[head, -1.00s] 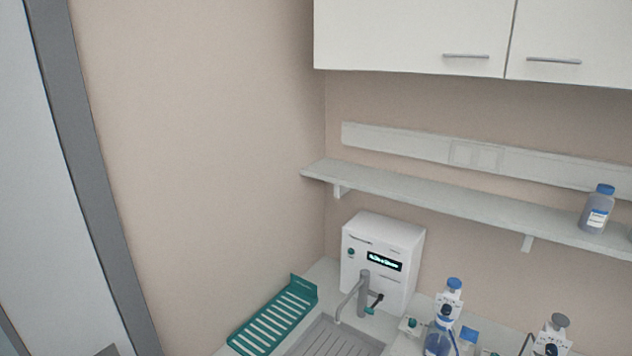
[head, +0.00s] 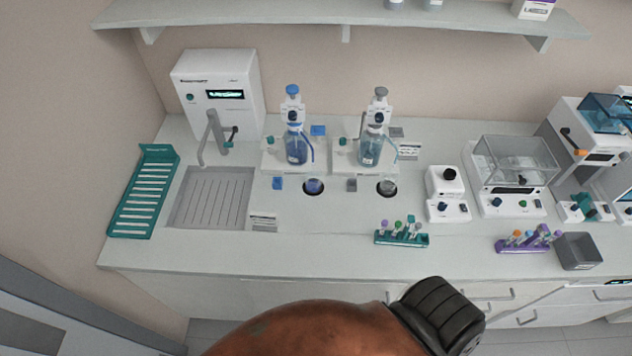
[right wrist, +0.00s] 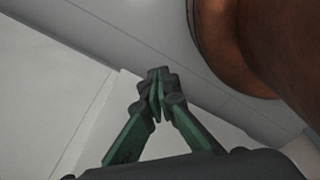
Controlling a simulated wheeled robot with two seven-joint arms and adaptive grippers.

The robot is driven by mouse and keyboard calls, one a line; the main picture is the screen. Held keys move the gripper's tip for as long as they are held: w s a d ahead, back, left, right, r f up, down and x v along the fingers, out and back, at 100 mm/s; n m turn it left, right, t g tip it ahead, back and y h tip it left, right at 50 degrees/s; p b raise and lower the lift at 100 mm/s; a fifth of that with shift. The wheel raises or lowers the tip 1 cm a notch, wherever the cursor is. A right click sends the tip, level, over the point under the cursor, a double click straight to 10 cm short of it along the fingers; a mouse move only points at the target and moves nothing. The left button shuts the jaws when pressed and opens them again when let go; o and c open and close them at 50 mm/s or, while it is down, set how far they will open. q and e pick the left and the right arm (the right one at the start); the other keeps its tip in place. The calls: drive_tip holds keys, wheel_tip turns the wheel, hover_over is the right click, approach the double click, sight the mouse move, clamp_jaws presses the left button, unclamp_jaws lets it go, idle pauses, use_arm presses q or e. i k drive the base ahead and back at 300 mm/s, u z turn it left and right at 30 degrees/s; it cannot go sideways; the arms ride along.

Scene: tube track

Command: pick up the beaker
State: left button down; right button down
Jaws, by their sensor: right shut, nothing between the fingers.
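No beaker shows in that view. In the head view neither gripper is visible; only a brown and black part of my arm shows at the bottom, below the bench's front edge.
Two bottle dispensers (head: 296,140) (head: 371,143) stand behind the beakers. A teal tube rack (head: 402,239) is in front of the right one. A sink (head: 212,198) and teal drying rack (head: 143,200) lie left. A balance (head: 512,175) stands right. The front bench strip is largely clear.

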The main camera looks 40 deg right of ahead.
sight(312, 176)
drive_tip(key=z, duration=1.2)
drive_tip(key=k, duration=1.65)
drive_tip(key=u, duration=0.8)
drive_tip(key=i, duration=2.25)
drive_tip(key=z, duration=1.65)
